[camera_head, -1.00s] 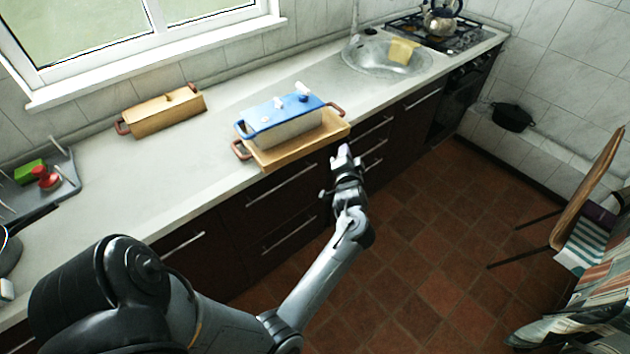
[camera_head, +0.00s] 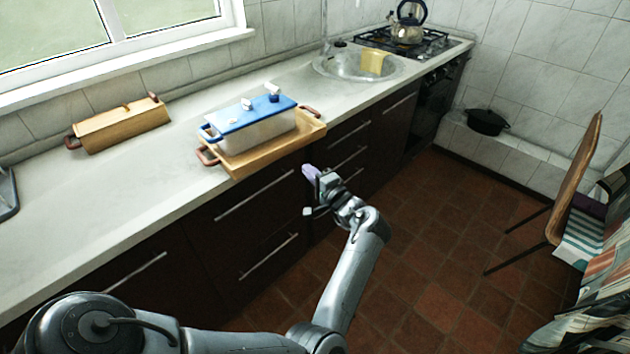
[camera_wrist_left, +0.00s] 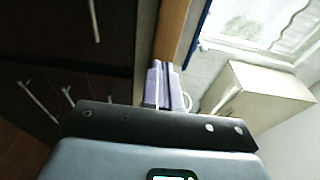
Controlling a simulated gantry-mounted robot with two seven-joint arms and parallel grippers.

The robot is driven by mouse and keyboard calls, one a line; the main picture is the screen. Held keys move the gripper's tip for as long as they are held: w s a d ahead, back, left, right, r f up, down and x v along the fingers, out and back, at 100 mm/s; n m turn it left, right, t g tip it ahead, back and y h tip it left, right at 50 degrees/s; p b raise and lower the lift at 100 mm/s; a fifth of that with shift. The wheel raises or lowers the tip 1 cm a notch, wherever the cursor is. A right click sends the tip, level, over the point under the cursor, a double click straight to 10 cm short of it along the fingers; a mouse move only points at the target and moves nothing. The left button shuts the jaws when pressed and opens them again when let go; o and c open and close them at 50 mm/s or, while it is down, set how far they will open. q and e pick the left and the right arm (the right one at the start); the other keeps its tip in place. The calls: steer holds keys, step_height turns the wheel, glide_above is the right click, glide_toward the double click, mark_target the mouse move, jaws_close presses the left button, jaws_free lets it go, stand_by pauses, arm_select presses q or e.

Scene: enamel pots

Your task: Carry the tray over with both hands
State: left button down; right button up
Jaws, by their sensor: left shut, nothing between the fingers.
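A shallow wooden tray (camera_head: 308,136) with reddish-brown end handles sits on the counter near its front edge. On it stands a white enamel pot (camera_head: 262,130) with a blue lid (camera_head: 245,112). My left gripper (camera_head: 310,174) is in front of the counter, below the tray's front right side and apart from it. Its fingertips are together and empty. In the left wrist view the closed fingers (camera_wrist_left: 165,85) point at a wooden strip, probably the tray's side. My right gripper is out of view.
A long wooden box (camera_head: 122,128) with a handle stands further left against the wall. The sink (camera_head: 345,68) and a hob with a kettle (camera_head: 408,28) are to the right. A chair (camera_head: 575,180) stands at the right. Counter left of the tray is clear.

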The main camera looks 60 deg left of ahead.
mark_target(278, 157)
arm_select(q)
steer(key=a, duration=0.2)
steer(key=s+a+b, duration=0.1)
steer(key=a, duration=0.2)
steer(key=s+a+b, duration=0.1)
steer(key=a, duration=0.1)
steer(key=shift+s+a, duration=0.15)
steer(key=shift+a, duration=0.05)
steer(key=shift+s+a, duration=0.25)
steer(key=shift+s, duration=0.15)
steer(key=shift+a, duration=0.1)
steer(key=shift+s+a+r+p, duration=0.35)
steer(key=shift+s+p, duration=0.1)
steer(key=shift+p, duration=0.8)
steer(key=shift+s+a+f+p, duration=0.2)
steer(key=shift+s+f+p, duration=0.1)
steer(key=shift+p, duration=0.15)
